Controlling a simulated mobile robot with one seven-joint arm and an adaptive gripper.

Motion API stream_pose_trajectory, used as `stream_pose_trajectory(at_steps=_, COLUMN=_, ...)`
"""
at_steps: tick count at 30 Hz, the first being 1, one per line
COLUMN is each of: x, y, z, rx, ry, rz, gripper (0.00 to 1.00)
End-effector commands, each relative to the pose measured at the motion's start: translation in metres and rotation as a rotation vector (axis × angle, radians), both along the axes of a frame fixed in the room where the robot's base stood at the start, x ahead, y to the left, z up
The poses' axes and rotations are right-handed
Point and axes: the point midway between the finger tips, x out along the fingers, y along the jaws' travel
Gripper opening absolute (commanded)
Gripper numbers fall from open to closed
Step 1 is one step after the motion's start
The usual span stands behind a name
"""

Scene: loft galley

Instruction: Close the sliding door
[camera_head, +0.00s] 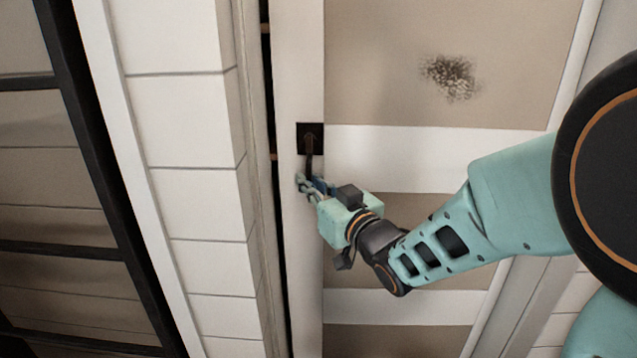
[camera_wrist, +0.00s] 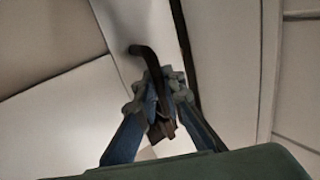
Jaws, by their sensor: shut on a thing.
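The sliding door (camera_head: 430,158) has a white frame with beige panels and fills the middle of the head view. A dark handle (camera_head: 309,142) on a square black plate sits on its left white stile. My gripper (camera_head: 306,183) is at the lower part of the handle, its fingers shut on it. In the wrist view the curved dark handle (camera_wrist: 150,62) passes between the fingertips of my gripper (camera_wrist: 158,92). A narrow dark gap (camera_head: 275,180) shows between the door's left edge and the jamb, so the door stands slightly open.
A white panelled wall and jamb (camera_head: 195,165) stand left of the gap. A black-framed unit (camera_head: 85,150) is at the far left. A dark speckled smudge (camera_head: 452,77) marks the upper door panel. My arm crosses the door from the right.

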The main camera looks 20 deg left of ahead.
Motion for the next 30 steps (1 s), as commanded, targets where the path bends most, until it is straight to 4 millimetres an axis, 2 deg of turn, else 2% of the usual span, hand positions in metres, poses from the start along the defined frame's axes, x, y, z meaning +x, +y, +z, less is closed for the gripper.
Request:
stream_pose_trajectory(at_steps=1, x=-0.006, y=0.019, z=0.001, rx=0.007, ry=-0.012, rz=0.021, gripper=0.0)
stream_pose_trajectory(at_steps=6, x=-0.012, y=0.039, z=0.003, rx=0.007, ry=-0.009, rz=0.022, gripper=0.0)
stream_pose_trajectory(at_steps=14, x=-0.014, y=0.041, z=0.005, rx=0.006, ry=-0.009, rz=0.025, gripper=0.0)
stream_pose_trajectory(at_steps=15, x=-0.014, y=0.041, z=0.005, rx=0.006, ry=-0.009, rz=0.025, gripper=0.09)
stream_pose_trajectory(at_steps=20, x=-0.014, y=0.041, z=0.005, rx=0.005, ry=-0.008, rz=0.024, gripper=0.26)
stream_pose_trajectory(at_steps=30, x=-0.013, y=0.036, z=0.003, rx=0.005, ry=-0.006, rz=0.017, gripper=0.26)
